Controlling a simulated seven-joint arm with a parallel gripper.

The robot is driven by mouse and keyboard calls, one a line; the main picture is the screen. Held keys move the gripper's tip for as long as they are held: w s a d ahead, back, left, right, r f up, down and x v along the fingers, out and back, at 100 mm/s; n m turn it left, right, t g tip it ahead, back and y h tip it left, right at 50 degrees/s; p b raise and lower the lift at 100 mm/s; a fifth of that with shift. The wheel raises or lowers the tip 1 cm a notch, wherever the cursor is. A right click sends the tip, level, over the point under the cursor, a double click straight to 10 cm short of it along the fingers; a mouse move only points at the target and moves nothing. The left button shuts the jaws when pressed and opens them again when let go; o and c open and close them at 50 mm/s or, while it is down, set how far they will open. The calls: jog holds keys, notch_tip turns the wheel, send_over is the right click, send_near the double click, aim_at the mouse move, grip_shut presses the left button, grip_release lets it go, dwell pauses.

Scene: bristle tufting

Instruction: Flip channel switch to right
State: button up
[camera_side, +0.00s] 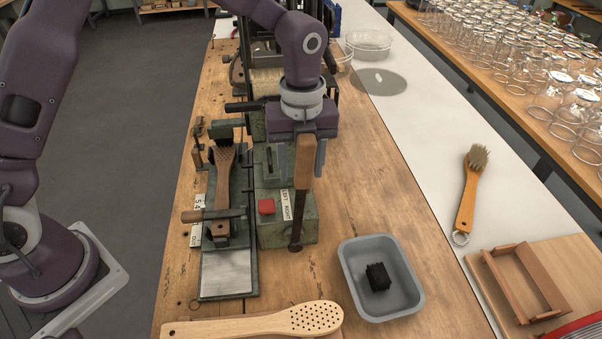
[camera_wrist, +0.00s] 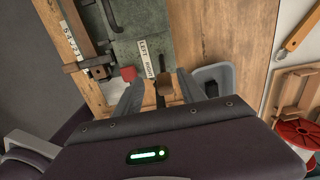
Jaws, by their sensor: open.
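The channel switch looks like an upright lever with a wooden handle (camera_side: 305,165) and a dark shaft, its foot near the front end of the green box (camera_side: 270,235). The box carries a white LEFT/RIGHT label (camera_side: 287,206), which also shows in the wrist view (camera_wrist: 146,58). My gripper (camera_side: 301,170) is above the box's front end, pointing down, with its fingers open on either side of the handle. In the wrist view the handle's rounded end (camera_wrist: 164,83) sits between the spread fingers, with gaps visible. Which side the lever is set to is hard to tell.
A red button (camera_side: 266,206) is on the box. A brush clamped in a fixture (camera_side: 228,275) stands to its left. A grey tray (camera_side: 350,268) holding a black bristle block is at the right. A perforated wooden brush body (camera_side: 290,320) lies in front.

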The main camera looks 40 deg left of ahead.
jog(key=r, duration=0.2)
jog(key=d+r, duration=0.1)
jog(key=r, duration=0.1)
jog(key=s+r, duration=0.1)
jog(key=r, duration=0.1)
jog(key=shift+d, duration=0.3)
jog(key=shift+w+a+r, duration=0.15)
jog(key=shift+r, duration=0.2)
jog(key=s+a+r+n+t, duration=0.3)
jog(key=s+a+r+n, duration=0.6)
jog(key=s+r+n, duration=0.3)
jog(key=s+a+f+n+t, duration=0.1)
jog(key=s+a+n, duration=0.1)
jog(key=s+n, duration=0.4)
jog(key=s+a+f+n+t, duration=0.1)
jog(key=s+a+f+n, duration=0.1)
jog(key=s+n, duration=0.4)
jog(key=n, duration=0.2)
jog(key=shift+n+t, duration=0.3)
jog(key=shift+n, duration=0.1)
